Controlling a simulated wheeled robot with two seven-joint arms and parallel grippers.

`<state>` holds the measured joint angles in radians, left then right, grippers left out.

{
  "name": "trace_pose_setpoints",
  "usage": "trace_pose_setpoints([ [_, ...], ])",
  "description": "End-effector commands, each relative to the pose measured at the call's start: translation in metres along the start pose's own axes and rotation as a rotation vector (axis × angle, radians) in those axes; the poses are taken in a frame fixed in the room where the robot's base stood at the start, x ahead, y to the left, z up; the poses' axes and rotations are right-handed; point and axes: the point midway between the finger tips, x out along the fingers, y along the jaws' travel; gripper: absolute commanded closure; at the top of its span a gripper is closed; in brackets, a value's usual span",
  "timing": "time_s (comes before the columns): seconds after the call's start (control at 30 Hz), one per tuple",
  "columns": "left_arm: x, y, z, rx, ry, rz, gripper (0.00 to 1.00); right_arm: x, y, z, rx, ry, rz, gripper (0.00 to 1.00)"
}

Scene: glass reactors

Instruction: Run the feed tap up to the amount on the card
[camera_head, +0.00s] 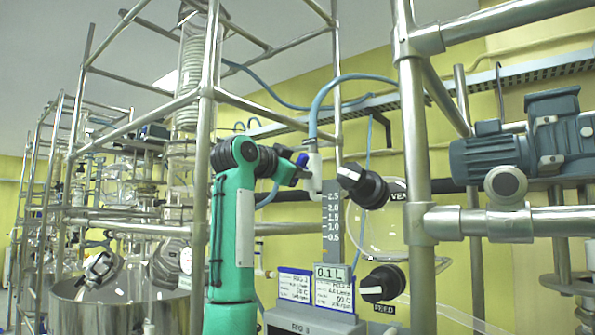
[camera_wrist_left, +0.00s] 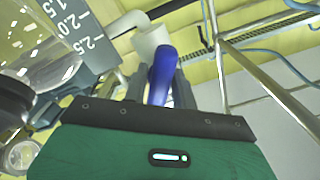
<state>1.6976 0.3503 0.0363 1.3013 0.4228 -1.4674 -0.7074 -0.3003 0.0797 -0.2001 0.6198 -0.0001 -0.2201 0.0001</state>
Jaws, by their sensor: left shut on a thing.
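My left gripper (camera_head: 297,170) is shut on the blue lever (camera_head: 302,160) of a white tap (camera_head: 315,172), below a blue hose. In the left wrist view the blue lever (camera_wrist_left: 161,75) stands between the dark fingers, with the white tap body (camera_wrist_left: 153,40) beyond it. A grey scale (camera_head: 332,225) marked 0.5 to 2.5 stands right of the tap. A small display (camera_head: 330,273) reads 0.1 L. Two cards, left (camera_head: 295,285) and right (camera_head: 334,292), sit below; their small print is hard to read. My right gripper is out of view.
A black knob (camera_head: 362,186) stands by a partly hidden VENT label, and another black knob (camera_head: 383,283) above a FEED label. A clear glass vessel (camera_head: 385,235) sits behind them. Steel posts (camera_head: 414,150) and a blue-grey motor (camera_head: 520,145) crowd the right. A steel tub (camera_head: 120,308) is lower left.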

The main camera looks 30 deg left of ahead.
Motion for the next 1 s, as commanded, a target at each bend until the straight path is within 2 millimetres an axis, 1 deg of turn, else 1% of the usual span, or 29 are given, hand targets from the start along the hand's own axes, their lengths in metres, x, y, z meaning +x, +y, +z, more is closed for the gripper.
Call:
trace_pose_setpoints([
  [0.03, 0.000, -0.001, -0.001, 0.000, 0.002, -0.002, 0.71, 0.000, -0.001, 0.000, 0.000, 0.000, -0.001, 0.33],
  [0.1, 0.000, -0.001, -0.001, 0.000, 0.002, -0.002, 0.58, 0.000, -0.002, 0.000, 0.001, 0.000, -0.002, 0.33],
  [0.37, -0.001, 0.000, 0.000, 0.001, 0.001, -0.001, 0.58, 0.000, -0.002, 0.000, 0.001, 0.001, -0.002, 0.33],
  [0.47, -0.005, 0.000, 0.001, 0.001, 0.002, -0.002, 0.58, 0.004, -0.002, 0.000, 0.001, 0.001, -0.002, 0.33],
  [0.53, -0.011, 0.001, 0.001, 0.002, 0.003, -0.003, 0.58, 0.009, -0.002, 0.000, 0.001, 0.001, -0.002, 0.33],
  [0.67, -0.033, 0.002, 0.004, 0.002, 0.003, -0.005, 0.58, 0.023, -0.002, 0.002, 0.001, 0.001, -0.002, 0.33],
  [0.8, -0.065, 0.002, 0.004, 0.003, 0.004, -0.005, 0.58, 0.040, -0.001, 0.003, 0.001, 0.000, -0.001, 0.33],
  [1.0, -0.107, 0.002, 0.003, 0.002, 0.004, -0.004, 0.58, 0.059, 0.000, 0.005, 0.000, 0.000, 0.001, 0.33],
])
